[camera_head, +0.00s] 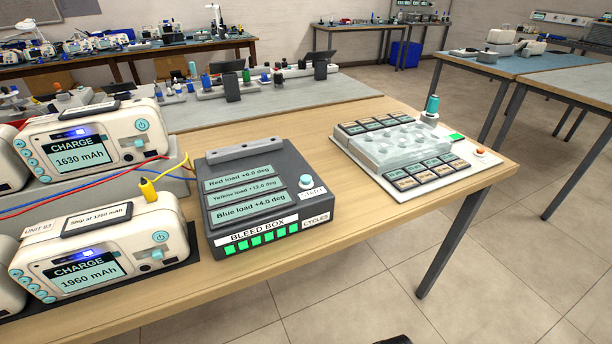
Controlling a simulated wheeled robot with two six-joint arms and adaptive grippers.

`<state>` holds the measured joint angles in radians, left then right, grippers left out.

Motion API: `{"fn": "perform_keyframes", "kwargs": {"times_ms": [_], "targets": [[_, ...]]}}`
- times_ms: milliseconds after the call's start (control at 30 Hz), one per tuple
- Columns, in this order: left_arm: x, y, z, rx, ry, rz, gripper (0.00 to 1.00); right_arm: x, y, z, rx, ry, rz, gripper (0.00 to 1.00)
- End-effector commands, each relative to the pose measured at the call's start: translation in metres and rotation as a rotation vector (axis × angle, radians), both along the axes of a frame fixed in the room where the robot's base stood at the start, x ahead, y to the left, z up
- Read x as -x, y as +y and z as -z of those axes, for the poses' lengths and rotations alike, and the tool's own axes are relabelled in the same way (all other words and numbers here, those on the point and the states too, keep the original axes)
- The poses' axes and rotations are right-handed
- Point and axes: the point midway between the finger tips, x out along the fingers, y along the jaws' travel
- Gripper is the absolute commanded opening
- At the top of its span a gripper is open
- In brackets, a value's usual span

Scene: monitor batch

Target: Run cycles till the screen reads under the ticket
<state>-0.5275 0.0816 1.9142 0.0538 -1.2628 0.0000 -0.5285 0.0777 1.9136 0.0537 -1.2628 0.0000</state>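The front monitor (110,250) is a white unit marked "UNIT 03". Its screen (82,272) reads "CHARGE 1960 mAh", and the ticket (97,219) on top reads "Ship at 1260 mAh". A yellow plug (149,191) stands at its top, with a yellow cable rising behind. The grey bleed box (240,175) stands to its right. Its plates read "Red load +6.0 deg", "Yellow load +13.0 deg" and "Blue load +4.0 deg". Its cycles row (262,238) shows several lit green squares. A pale blue button (306,181) sits by the "START" label.
Another monitor (95,145) behind reads "CHARGE 1630 mAh"; its ticket is too small to read. Red and blue cables run left. A white board (430,190) with a clear block and teal cylinder (432,105) stands right. Bare wood (340,235) lies between it and the box.

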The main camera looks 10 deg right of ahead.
Motion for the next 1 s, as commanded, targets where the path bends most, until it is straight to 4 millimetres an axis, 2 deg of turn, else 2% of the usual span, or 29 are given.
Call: {"fn": "perform_keyframes", "kwargs": {"times_ms": [33, 133, 1000], "targets": [[0.0004, 0.0000, 0.0001, 0.000, 0.001, 0.000, 0.40, 0.0000, 0.0000, 0.0000, 0.000, 0.000, 0.000, 0.11], [0.0009, 0.0000, 0.0003, 0.000, 0.002, 0.000, 0.40, 0.0001, -0.0001, 0.0000, 0.000, 0.000, 0.000, 0.00], [0.0011, -0.0002, 0.0004, 0.000, 0.002, 0.000, 0.40, -0.0002, -0.0022, -0.0003, 0.004, 0.000, -0.002, 0.00]]}}
